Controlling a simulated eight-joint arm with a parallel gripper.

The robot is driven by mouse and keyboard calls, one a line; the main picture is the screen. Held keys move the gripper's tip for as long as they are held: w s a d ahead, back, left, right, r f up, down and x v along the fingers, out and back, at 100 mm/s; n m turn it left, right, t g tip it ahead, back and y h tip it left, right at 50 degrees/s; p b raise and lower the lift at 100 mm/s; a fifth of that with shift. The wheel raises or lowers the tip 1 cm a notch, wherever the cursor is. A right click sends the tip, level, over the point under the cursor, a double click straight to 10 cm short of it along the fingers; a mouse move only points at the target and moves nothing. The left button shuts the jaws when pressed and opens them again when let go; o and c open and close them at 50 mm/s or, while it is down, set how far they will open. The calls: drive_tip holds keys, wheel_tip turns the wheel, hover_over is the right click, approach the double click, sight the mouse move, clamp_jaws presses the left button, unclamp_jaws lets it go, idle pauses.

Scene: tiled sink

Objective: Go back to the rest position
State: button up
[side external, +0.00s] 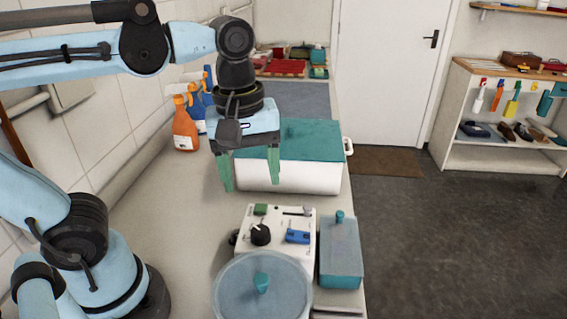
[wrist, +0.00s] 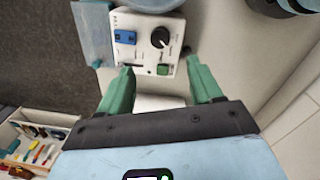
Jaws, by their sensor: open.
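My gripper (side external: 250,172) hangs pointing down from the arm in the side external view. Its two green fingers are apart with nothing between them. It is above the counter, in front of the white box with a teal lid, and beyond the white control panel (side external: 277,232). In the wrist view my gripper (wrist: 160,88) shows both green fingers spread. The control panel also shows in the wrist view (wrist: 147,42), past the fingertips, with a black knob, a blue switch and a green button.
The white box (side external: 290,177) stands close behind my gripper. A round lidded pot (side external: 262,290) and a teal-lidded container (side external: 341,252) stand near the panel. Spray bottles (side external: 186,124) stand by the tiled wall. The counter (side external: 180,215) left of my gripper is clear.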

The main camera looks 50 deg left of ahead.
drive_tip(key=w+a+f+m+t, duration=0.1)
drive_tip(key=f+m+t, duration=0.1)
drive_tip(key=m, duration=0.1)
drive_tip(key=w+a+f+m+t, duration=0.1)
drive_tip(key=a+m, duration=0.1)
drive_tip(key=m, duration=0.1)
drive_tip(key=w+a+f+m+t, duration=0.2)
drive_tip(key=m, duration=0.2)
drive_tip(key=shift+f+t, duration=0.3)
drive_tip(key=shift+w+a+f+m+t, duration=0.15)
drive_tip(key=shift+a+m+t, duration=0.1)
drive_tip(key=shift+m, duration=0.3)
drive_tip(key=shift+w+a+f+m+t, duration=0.15)
drive_tip(key=shift+m+t, duration=0.1)
drive_tip(key=shift+m, duration=0.3)
drive_tip(key=shift+s, duration=0.15)
